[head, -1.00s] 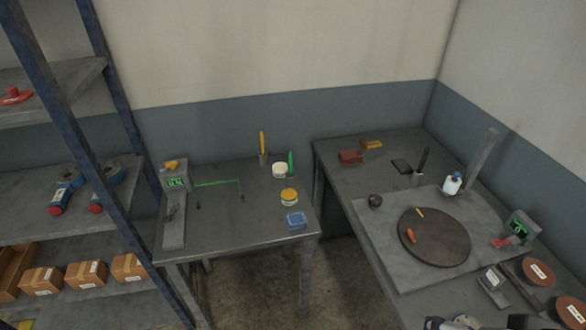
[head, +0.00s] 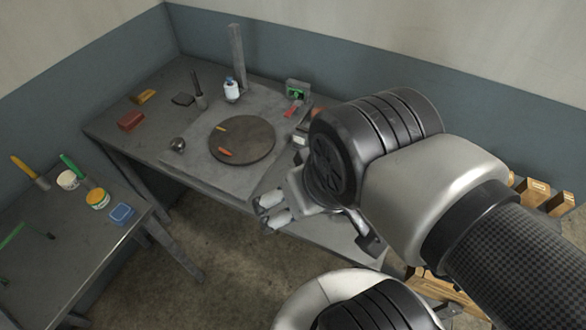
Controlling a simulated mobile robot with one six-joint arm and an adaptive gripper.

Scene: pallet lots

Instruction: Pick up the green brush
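A yellow brush (head: 24,168), white tub (head: 67,180), yellow-lidded jar (head: 97,198) and blue box (head: 122,214) crowd around the green brush. The larger table (head: 150,148) holds a dark round turntable (head: 241,148). Open floor lies between the tables.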

